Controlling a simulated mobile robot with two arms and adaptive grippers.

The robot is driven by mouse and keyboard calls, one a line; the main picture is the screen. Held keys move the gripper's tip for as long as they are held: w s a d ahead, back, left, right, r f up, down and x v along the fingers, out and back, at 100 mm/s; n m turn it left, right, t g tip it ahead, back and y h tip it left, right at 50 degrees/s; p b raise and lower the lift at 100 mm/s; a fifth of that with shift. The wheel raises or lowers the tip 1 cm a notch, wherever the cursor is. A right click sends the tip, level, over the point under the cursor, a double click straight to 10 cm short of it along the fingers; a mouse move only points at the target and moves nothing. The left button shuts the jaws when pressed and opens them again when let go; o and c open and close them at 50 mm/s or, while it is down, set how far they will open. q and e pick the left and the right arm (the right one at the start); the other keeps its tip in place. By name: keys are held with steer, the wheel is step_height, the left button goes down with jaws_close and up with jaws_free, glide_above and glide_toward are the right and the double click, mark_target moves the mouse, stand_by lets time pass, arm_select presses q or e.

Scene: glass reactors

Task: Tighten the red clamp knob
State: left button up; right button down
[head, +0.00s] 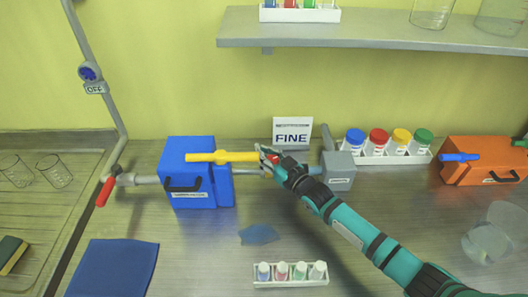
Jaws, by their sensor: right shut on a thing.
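A small red knob (273,159) shows between the fingers of my right gripper (266,155), mostly hidden by them. My right gripper is shut on it, with the teal arm reaching in from the lower right. The knob sits near a metal rod between the blue box (187,188) and a grey block (338,171). A yellow bar (222,157) extends left from the gripper area across the front of the blue box; its right end is close to the fingers. My left gripper is not in view.
A red-handled valve (106,190) is on the pipe at left. A white FINE sign (292,132) and a rack of colored-cap jars (378,148) stand behind. A small vial rack (291,274) and a blue mat (112,267) lie in front. An orange box (484,162) is at right.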

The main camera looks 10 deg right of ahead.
steer(key=m+h+p, duration=0.1)
steer(key=h, duration=0.1)
steer(key=d+m+t+h+p, duration=0.1)
steer(key=m+h+p, duration=0.1)
steer(key=m+t+h+p, duration=0.1)
steer(key=h, duration=0.2)
steer(key=shift+w+d+f+m, duration=0.1)
steer(key=shift+w+d+m, duration=0.15)
steer(key=shift+m, duration=0.15)
steer(key=c, duration=1.9)
jaws_free()
steer(key=shift+f, duration=0.1)
steer(key=o, duration=0.7)
steer(key=shift+s+a, duration=0.1)
steer(key=shift+s, duration=0.1)
steer(key=shift+r, duration=0.2)
